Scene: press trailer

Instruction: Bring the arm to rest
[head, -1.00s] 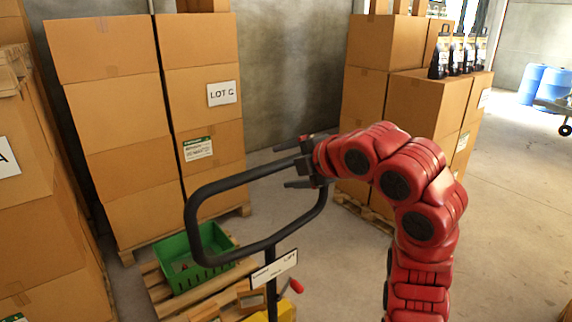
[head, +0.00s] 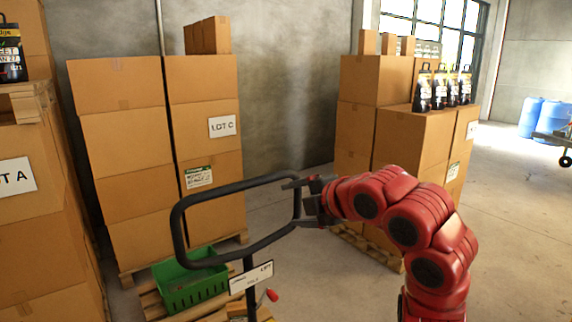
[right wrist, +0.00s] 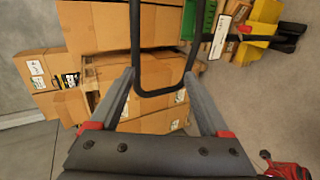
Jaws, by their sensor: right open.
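My right arm, red with dark joints, comes in from the lower right of the head view. Its gripper (head: 297,204) is open beside the right side of a black handle loop (head: 215,259). In the right wrist view the two fingers (right wrist: 158,100) are spread wide, and the end of the handle loop (right wrist: 160,92) shows between them. I cannot tell whether the fingers touch the handle. A white label plate (head: 251,278) is fixed on the handle's post. My left gripper is not in view.
Stacked cartons marked LOT C (head: 205,125) stand behind the handle, and LOT A cartons (head: 30,235) at the left. A green crate (head: 190,286) sits on a pallet below the handle. More cartons (head: 410,140) with black bags stand at the right. Open floor lies at the far right.

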